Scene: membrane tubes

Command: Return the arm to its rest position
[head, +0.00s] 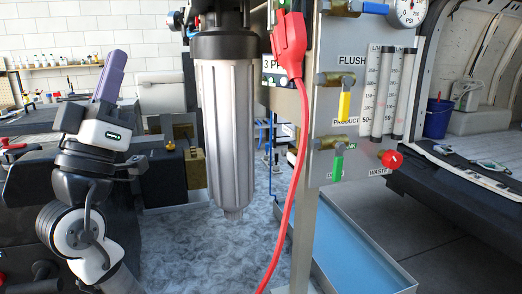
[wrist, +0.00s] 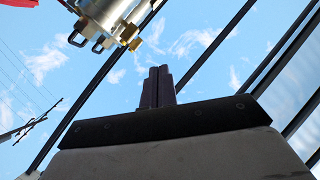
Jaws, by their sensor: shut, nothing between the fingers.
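My arm stands folded at the left of the head view. My gripper (head: 112,72) points upward there, with its purple fingers together. In the wrist view my gripper (wrist: 157,72) shows its two dark fingers side by side, closed with nothing between them. Behind the fingers are blue sky and dark roof beams. The gripper is apart from the filter housing and the panel and touches nothing that I can see.
A clear filter housing (head: 226,125) hangs right of my arm. A valve panel (head: 350,110) with a green valve, a yellow valve and a red knob (head: 391,160) stands further right. A red cable (head: 293,180) hangs before it. A blue tray (head: 355,250) lies below.

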